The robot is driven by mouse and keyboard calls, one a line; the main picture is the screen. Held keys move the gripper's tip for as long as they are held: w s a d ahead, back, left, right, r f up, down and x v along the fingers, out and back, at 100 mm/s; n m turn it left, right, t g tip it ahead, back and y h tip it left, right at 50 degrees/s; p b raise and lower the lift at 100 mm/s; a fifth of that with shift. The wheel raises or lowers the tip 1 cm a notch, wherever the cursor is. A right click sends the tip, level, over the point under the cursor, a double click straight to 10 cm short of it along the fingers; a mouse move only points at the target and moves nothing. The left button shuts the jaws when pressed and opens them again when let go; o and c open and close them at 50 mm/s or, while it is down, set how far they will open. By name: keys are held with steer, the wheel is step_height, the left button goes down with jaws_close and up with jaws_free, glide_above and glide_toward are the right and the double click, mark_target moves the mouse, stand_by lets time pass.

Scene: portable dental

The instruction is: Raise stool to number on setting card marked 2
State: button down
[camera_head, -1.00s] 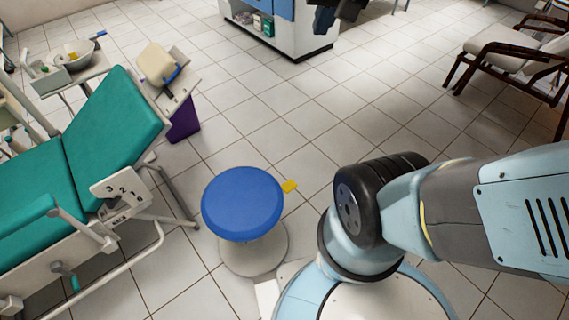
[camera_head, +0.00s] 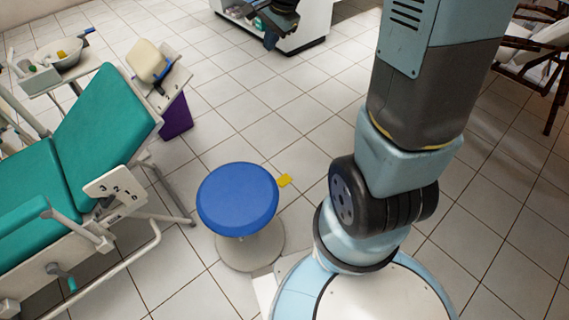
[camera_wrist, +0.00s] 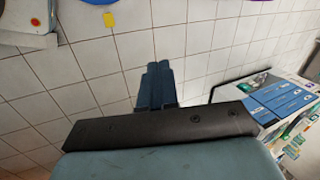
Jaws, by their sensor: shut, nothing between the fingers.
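The stool has a round blue seat (camera_head: 238,199) on a round pale base (camera_head: 252,250). It stands upright on the floor, left of my arm. A yellow tab (camera_head: 285,181) shows at the right of the seat, and also in the wrist view (camera_wrist: 110,20). A white plate with dark marks (camera_head: 115,187) is on the side of the green chair; its marks are too small to read surely now. My gripper (camera_wrist: 157,86) has its blue fingers together and empty, pointing over the floor, apart from the stool. The seat's edge shows at the wrist view's top (camera_wrist: 97,2).
The green reclining chair (camera_head: 105,125) with white frame stands left of the stool. A purple bin (camera_head: 176,118) is behind it. A white cabinet (camera_head: 305,25) stands at the back and a dark-framed chair (camera_head: 540,65) at the right. Tiled floor between is clear.

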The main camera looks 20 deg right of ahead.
steer(key=w+f+m, duration=0.5)
steer(key=f, duration=0.6)
steer(key=m+g+h, duration=0.2)
steer(key=m+g, duration=0.2)
steer(key=m, duration=1)
glide_above(284, 178)
step_height(284, 178, down, 40)
steer(key=shift+s, duration=0.15)
steer(key=shift+f, duration=0.1)
step_height(284, 178, down, 14)
steer(key=shift+a+r, duration=0.1)
